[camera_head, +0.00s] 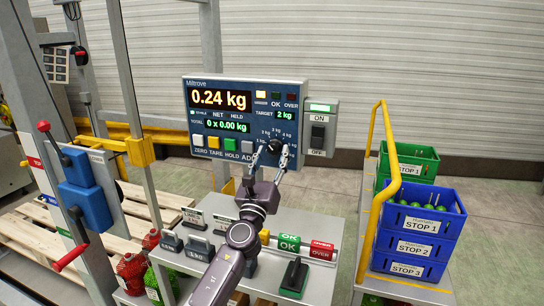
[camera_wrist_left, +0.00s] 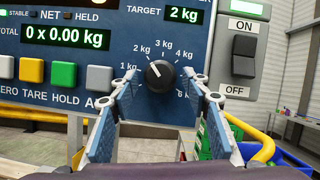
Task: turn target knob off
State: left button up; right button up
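The target knob (camera_head: 275,145) is a round black dial low on the blue scale panel (camera_head: 200,87). In the left wrist view the knob (camera_wrist_left: 161,74) has its white pointer line aimed up and left, toward the 2 kg mark. Marks for 1, 3 and 4 kg also show around it; lower marks are partly hidden by the fingers. My left gripper (camera_head: 270,158) is open in front of the panel. In the left wrist view its fingertips (camera_wrist_left: 165,85) stand either side of the knob, apart from it. My right gripper is not in view.
A grey box with an ON/OFF rocker switch (camera_head: 318,133) sits right of the panel. ZERO, TARE, HOLD and ADD buttons (camera_head: 222,143) run along its lower left. A yellow rail (camera_head: 385,170) and stacked blue crates (camera_head: 420,220) stand at the right.

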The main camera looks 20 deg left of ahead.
pick_arm(q)
jog(key=c, duration=1.1)
jog(key=shift+n, duration=0.4)
